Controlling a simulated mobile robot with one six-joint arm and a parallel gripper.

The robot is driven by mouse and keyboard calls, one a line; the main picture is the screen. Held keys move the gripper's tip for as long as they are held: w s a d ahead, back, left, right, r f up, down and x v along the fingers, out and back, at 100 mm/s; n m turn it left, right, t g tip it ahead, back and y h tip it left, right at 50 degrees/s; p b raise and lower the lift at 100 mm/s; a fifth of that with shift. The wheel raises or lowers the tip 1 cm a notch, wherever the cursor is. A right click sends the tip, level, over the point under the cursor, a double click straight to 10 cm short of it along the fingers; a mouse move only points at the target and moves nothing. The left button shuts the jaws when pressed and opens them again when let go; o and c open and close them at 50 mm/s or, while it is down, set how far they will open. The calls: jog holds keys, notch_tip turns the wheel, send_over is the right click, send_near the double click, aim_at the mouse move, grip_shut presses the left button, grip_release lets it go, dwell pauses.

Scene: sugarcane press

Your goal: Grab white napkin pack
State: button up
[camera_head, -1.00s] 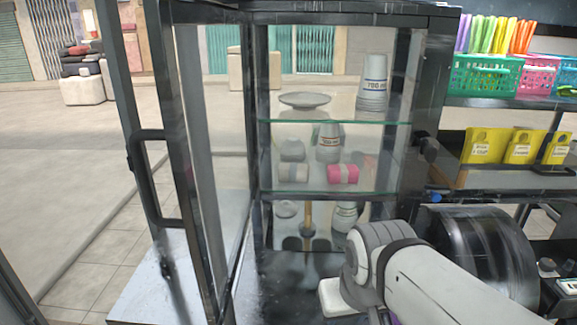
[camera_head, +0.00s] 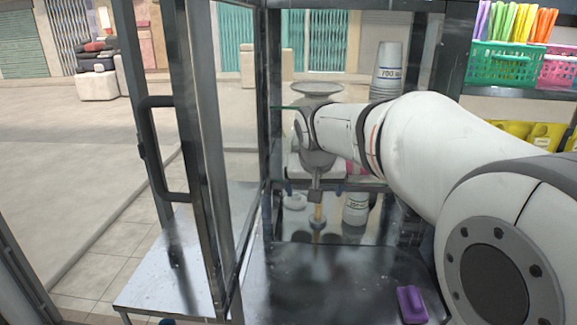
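My gripper (camera_head: 315,185) is in front of the glass cabinet's middle shelf, at the end of my white arm, which crosses from the right. It is seen from behind, with small dark blue tips at its left and right. Whether it is open or shut, or touching anything, cannot be made out. The white napkin pack is not clearly visible; my wrist and gripper cover that part of the middle shelf. A bit of the pink pack (camera_head: 358,167) shows beside my wrist on the right.
The cabinet's framed glass door (camera_head: 190,150) stands open at left. A plate (camera_head: 317,89) and stacked cups (camera_head: 387,73) are on the top shelf. More cups (camera_head: 355,208) and a wooden-handled tool (camera_head: 318,212) are below. A purple object (camera_head: 411,304) lies on the dark counter.

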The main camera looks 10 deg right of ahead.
jog(key=shift+o, duration=0.9)
jog(key=w+a, duration=0.1)
jog(key=w, duration=0.7)
jog(key=shift+m+t, duration=0.3)
jog(key=w+p, duration=0.1)
jog(key=w, duration=0.2)
jog(key=w+d+p, duration=0.1)
jog(key=w, duration=0.3)
jog(key=w+d+p, duration=0.1)
jog(key=w+p, duration=0.1)
jog(key=w, duration=0.1)
jog(key=shift+w+r, duration=0.15)
jog(key=shift+w, duration=0.25)
jog(key=p+x, duration=0.1)
jog(key=x, duration=0.4)
jog(key=shift+w, duration=0.1)
jog(key=shift+c, duration=0.6)
jog(key=c, duration=0.8)
jog(key=shift+o, duration=0.2)
